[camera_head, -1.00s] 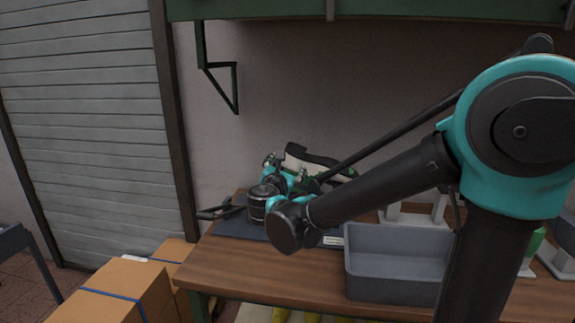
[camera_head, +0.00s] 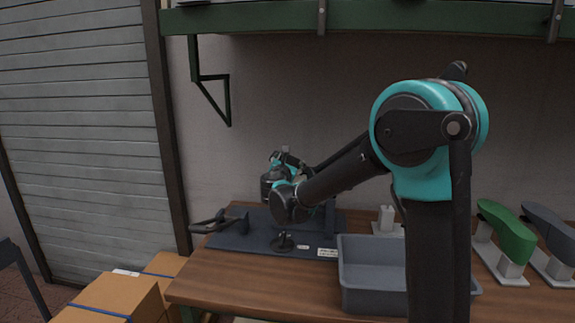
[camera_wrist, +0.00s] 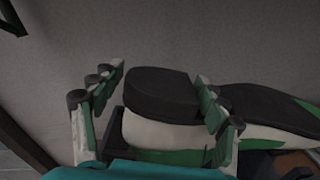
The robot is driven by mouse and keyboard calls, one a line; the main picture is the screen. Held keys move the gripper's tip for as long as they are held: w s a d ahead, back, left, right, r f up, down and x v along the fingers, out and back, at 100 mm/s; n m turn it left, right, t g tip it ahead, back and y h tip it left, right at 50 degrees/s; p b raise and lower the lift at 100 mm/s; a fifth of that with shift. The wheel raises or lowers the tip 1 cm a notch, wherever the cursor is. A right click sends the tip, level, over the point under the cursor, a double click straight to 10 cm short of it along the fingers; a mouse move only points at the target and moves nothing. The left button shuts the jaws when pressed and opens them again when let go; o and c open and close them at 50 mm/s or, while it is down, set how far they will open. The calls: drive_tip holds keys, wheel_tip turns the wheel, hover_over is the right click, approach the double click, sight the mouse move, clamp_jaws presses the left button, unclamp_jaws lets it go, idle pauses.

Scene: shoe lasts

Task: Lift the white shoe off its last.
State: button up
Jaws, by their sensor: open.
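The white shoe (camera_wrist: 160,135) lies sole up in the wrist view, with a black heel and sole and green trim along its side. My gripper (camera_wrist: 160,78) is open, with one finger left of the black heel and the other at its right, overlapping the sole. I cannot tell whether either finger touches the shoe. In the head view my gripper (camera_head: 287,160) is over the left part of the bench, and my arm hides the shoe there. The last under the shoe is mostly hidden.
A grey bin (camera_head: 375,299) stands on the wooden bench, right of the dark mat (camera_head: 250,240). A green form (camera_head: 507,235) and a grey form (camera_head: 550,230) stand at the right. A green shelf (camera_head: 270,20) hangs above. Boxes (camera_head: 115,298) sit at lower left.

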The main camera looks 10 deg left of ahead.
drive_tip(key=shift+w, duration=0.25)
drive_tip(key=shift+c, duration=0.6)
drive_tip(key=c, duration=1.2)
drive_tip(key=o, duration=0.8)
drive_tip(key=c, duration=0.7)
drive_tip(key=shift+c, duration=0.2)
drive_tip(key=shift+r, duration=0.1)
drive_tip(key=shift+r, duration=7.4)
